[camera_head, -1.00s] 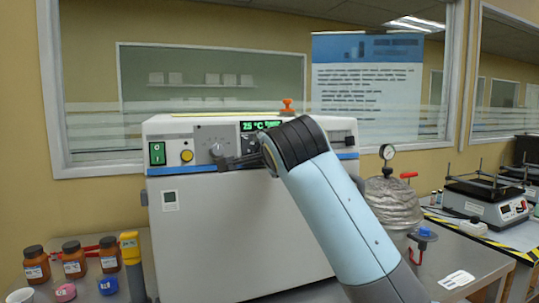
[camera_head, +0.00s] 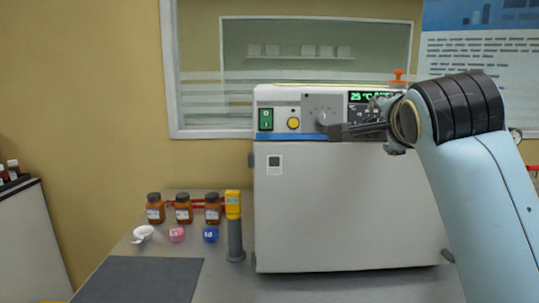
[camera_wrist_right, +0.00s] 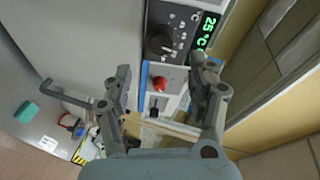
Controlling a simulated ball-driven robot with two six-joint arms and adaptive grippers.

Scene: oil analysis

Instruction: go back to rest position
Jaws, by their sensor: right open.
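My right gripper (camera_head: 340,131) is in front of the upper panel of a white box-shaped instrument (camera_head: 350,210). In the right wrist view its two fingers (camera_wrist_right: 161,72) stand apart, with nothing held between them. The grey dial (camera_head: 323,118) is just above the fingers in the head view, and it also shows in the wrist view (camera_wrist_right: 160,40). I cannot tell whether the fingers touch the panel. The green display (camera_wrist_right: 207,32) reads 25 °C; my arm partly covers it in the head view. My left gripper is out of view.
Brown bottles (camera_head: 183,208), a pink cap (camera_head: 177,234), a blue cap (camera_head: 210,234), a white dish (camera_head: 143,233) and a yellow-topped grey device (camera_head: 234,225) stand left of the instrument. A dark mat (camera_head: 140,281) lies in front. An orange knob (camera_head: 398,76) tops the instrument.

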